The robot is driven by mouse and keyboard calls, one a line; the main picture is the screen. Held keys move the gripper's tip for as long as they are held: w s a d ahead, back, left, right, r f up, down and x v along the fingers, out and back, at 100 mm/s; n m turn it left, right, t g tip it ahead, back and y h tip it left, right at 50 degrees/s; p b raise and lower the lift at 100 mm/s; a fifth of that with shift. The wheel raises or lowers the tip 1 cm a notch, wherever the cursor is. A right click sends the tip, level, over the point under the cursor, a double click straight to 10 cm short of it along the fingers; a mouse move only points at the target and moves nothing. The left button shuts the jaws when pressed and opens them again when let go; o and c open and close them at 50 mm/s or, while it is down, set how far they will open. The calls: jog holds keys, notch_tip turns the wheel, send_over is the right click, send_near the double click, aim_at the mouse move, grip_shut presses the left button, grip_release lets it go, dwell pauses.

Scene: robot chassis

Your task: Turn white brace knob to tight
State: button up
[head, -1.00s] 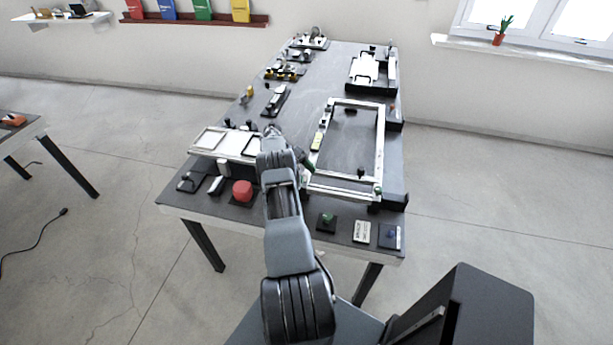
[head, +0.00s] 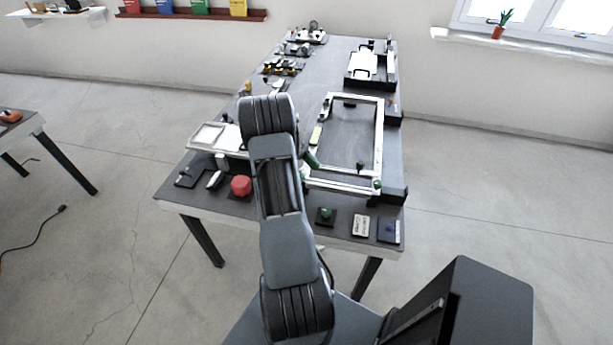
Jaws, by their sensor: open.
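A white-and-grey rectangular frame (head: 379,135) stands on the right half of the dark table. A dark knob (head: 360,167) and a green knob (head: 377,183) sit at its near right corner. A green handle-like part (head: 311,160) is at its near left, beside my arm. A white panel fixture (head: 207,135) lies left of my arm and is partly covered by it. I cannot single out a white brace knob at this size; it may be hidden behind my arm. My gripper is hidden behind my own arm links, so its place relative to the fixtures does not show.
A green-knobbed block (head: 325,216), a white card (head: 360,226) and a blue-topped piece (head: 388,230) line the near edge. A black-and-white fixture (head: 370,68) stands far right. The table inside the frame is clear.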

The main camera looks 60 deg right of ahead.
jog(key=shift+s+a+r+b, duration=0.15)
jog(key=shift+s+a+r, duration=0.25)
jog(key=shift+a, duration=0.25)
jog(key=shift+s+a+r+b, duration=0.15)
jog(key=shift+s+a+r, duration=0.15)
jog(key=shift+s+a, duration=0.25)
